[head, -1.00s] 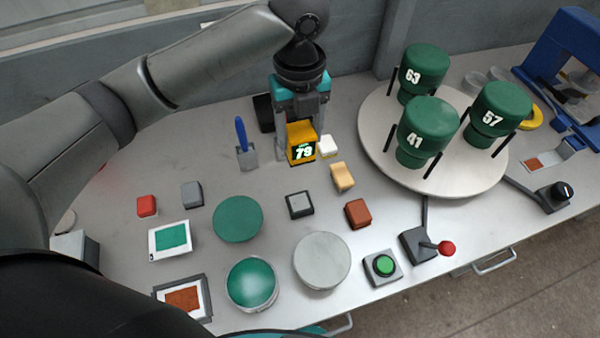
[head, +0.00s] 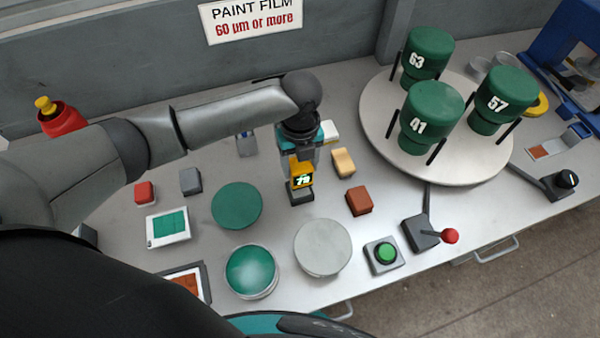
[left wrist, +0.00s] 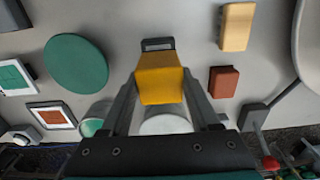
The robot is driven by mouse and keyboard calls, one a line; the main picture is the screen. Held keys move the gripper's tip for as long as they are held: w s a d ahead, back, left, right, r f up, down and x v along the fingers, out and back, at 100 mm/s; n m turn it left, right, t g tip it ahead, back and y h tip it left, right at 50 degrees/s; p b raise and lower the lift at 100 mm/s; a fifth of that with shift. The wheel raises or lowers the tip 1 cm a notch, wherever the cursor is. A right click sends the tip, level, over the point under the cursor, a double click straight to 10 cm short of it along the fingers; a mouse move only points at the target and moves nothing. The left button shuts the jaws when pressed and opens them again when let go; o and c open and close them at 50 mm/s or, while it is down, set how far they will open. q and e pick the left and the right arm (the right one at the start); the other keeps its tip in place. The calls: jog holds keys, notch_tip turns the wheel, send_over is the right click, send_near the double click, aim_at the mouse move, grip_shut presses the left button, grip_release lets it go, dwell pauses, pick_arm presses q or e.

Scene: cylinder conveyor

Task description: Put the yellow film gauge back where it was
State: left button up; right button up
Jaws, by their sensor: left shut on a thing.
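The yellow film gauge (head: 301,178), with a lit display reading 79, is in my left gripper (head: 301,160). The gripper is shut on it and points down. In the left wrist view the gauge (left wrist: 160,78) sits between the two fingers. A small dark grey block (head: 301,198) is on the bench just below the gauge. Its edge also shows past the gauge in the left wrist view (left wrist: 158,43). The gauge hides most of the block's top. I cannot tell if they touch. My right gripper is not in view.
A green disc (head: 237,206), a pale disc (head: 323,247) and an open paint tin (head: 251,271) stand nearby. Tan (head: 343,162) and brown (head: 359,201) blocks are to the right. A turntable (head: 462,172) carries green cylinders. A green button (head: 385,253) and red-knobbed lever (head: 449,236) are in front.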

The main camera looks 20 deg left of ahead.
aim_at(300, 175)
pick_arm(q)
jog(key=shift+f, duration=1.75)
jog(key=shift+f, duration=0.1)
jog(key=o, duration=1.2)
notch_tip(300, 175, up, 12)
jog(key=shift+r+p, duration=0.15)
jog(key=shift+p, duration=0.35)
